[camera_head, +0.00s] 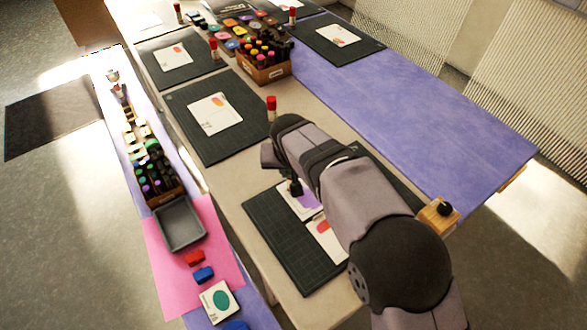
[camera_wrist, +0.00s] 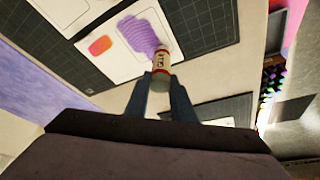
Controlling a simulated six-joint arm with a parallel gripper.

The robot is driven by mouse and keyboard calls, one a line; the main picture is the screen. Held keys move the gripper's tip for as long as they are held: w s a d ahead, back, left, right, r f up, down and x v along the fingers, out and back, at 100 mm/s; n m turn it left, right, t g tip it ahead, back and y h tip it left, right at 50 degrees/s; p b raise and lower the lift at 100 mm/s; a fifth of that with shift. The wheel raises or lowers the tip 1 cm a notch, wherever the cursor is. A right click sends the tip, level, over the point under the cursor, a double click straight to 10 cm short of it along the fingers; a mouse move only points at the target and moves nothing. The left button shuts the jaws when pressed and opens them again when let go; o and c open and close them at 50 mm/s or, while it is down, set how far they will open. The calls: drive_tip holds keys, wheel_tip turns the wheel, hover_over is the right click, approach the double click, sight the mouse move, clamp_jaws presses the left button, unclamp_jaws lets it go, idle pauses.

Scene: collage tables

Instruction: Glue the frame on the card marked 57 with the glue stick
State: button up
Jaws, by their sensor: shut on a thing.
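My gripper (camera_wrist: 160,92) is shut on a glue stick (camera_wrist: 161,62), a white tube with a red band. The stick's far end is at the edge of a purple streaky patch (camera_wrist: 137,36) on a white card (camera_wrist: 118,53). I cannot tell whether it touches the card. The card also has an orange-red patch (camera_wrist: 101,46). In the head view my gripper (camera_head: 295,188) is over a dark green cutting mat (camera_head: 268,226), partly hidden by my arm. Two white cards show there, one with purple (camera_head: 302,200), one with red (camera_head: 322,228). No number 57 is readable.
A red-capped stick (camera_head: 271,108) stands near another mat (camera_head: 183,110) with a card (camera_head: 215,114). A wooden box of markers (camera_head: 262,74) stands farther back. At left are a grey tray (camera_head: 180,224) and red and blue blocks (camera_head: 195,258).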

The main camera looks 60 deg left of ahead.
drive_tip(key=shift+d, duration=0.1)
drive_tip(key=shift+d+b, duration=0.4)
drive_tip(key=shift+d, duration=0.3)
drive_tip(key=shift+d, duration=0.1)
drive_tip(key=shift+d+b, duration=0.35)
drive_tip(key=shift+d, duration=0.3)
drive_tip(key=shift+d, duration=0.2)
drive_tip(key=shift+d+b, duration=0.35)
drive_tip(key=shift+d, duration=0.25)
drive_tip(key=shift+d, duration=0.1)
drive_tip(key=shift+d+b, duration=0.3)
drive_tip(key=shift+d, duration=0.4)
